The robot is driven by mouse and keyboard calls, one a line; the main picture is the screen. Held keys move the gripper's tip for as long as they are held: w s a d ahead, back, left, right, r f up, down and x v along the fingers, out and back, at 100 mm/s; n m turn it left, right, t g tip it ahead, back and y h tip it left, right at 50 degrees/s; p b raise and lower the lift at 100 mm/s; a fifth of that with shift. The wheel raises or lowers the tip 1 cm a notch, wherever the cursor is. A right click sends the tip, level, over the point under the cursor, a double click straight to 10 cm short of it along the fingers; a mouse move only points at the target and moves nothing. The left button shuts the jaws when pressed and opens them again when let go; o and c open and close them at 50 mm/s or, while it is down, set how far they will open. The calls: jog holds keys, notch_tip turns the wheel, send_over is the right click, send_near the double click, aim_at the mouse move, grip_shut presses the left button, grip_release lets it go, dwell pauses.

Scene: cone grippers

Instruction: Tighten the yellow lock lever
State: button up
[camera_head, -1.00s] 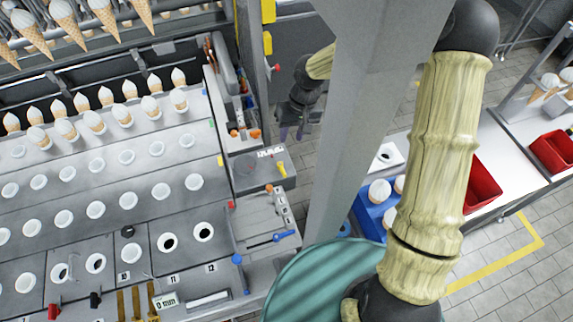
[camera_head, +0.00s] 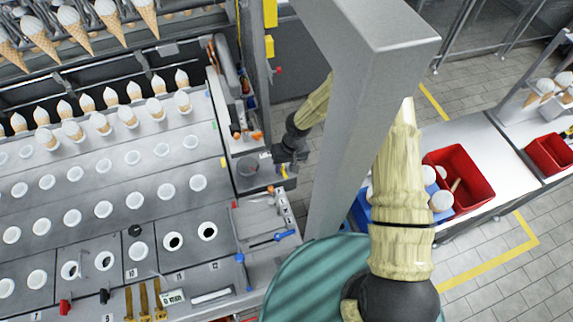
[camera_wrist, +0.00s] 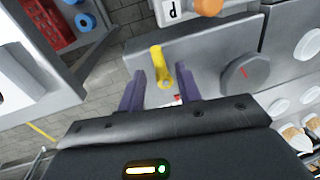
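The yellow lock lever (camera_wrist: 157,60) is a short yellow handle on a grey panel, ending in a round pivot near my fingers in the wrist view. In the head view a small yellow bit of it (camera_head: 284,171) shows beside my gripper (camera_head: 287,152), which partly hides it. In the wrist view my gripper (camera_wrist: 160,82) is open. Its two purple fingers stand apart, one to the left and one to the right of the lever's lower end. Nothing is between them that they clearly touch.
A grey post (camera_head: 355,120) stands near my arm. The cone machine (camera_head: 110,225) fills the left side. A red bin (camera_head: 460,178) stands on the right counter.

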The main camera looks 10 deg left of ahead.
jog(key=shift+s+f, duration=0.1)
jog(key=shift+f, duration=0.3)
